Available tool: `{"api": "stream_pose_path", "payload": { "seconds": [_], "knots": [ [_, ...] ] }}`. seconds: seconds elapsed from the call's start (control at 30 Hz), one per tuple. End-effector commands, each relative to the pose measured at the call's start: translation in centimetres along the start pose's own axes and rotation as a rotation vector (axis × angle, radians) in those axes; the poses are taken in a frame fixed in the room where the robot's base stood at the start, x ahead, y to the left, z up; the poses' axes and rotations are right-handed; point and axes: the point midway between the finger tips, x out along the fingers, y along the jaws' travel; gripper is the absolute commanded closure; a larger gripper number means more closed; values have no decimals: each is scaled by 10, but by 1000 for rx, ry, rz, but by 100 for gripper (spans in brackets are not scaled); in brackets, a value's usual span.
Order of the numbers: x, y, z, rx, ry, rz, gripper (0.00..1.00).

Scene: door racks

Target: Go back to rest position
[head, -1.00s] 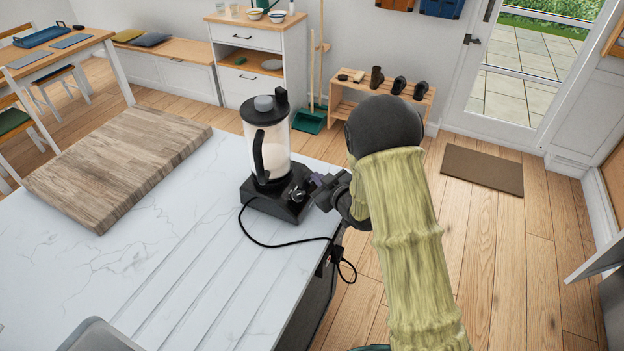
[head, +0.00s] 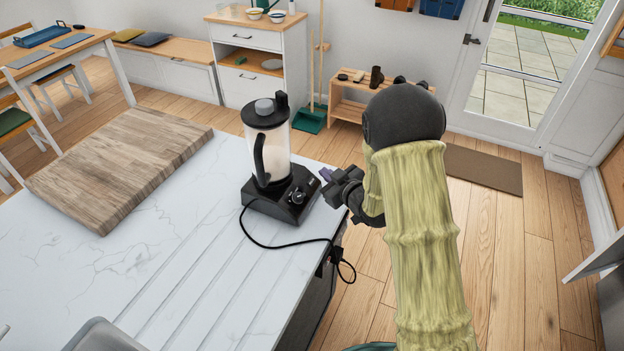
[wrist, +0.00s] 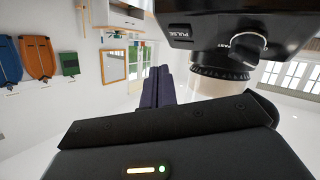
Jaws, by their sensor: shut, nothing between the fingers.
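My gripper (head: 325,176) is at the right edge of the counter in the head view, just right of the blender base and apart from it. Its fingers are together and empty; they also show in the wrist view (wrist: 158,88). The blender (head: 268,150) stands upright on the counter, with a black base, a control knob and a clear jar with pale contents. Its base and knob (wrist: 246,48) fill the upper right of the wrist view, where the words PULSE and FAST can be read. My sleeved arm hides part of the floor and the shoe rack.
The white counter (head: 170,255) carries a wooden board (head: 120,165) at left. A black cord (head: 285,245) runs from the blender to the counter's right side. A shoe rack (head: 345,105) stands behind my arm. The wooden floor (head: 510,265) at right is clear, with a brown mat (head: 485,170).

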Motion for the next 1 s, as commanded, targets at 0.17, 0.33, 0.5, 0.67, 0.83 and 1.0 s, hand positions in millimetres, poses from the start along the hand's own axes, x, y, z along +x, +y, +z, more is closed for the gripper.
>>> {"api": "stream_pose_path", "payload": {
  "seconds": [0.17,0.33,0.5,0.67,0.83,1.0],
  "knots": [
    [-11,8,-9,1,0,1,100],
    [-14,10,-10,0,0,0,100],
    [-13,10,-10,0,0,0,100],
    [-13,10,-9,0,0,0,100],
    [-17,14,-9,8,-22,14,100],
    [-39,34,-5,56,-149,82,100]
  ]
}}
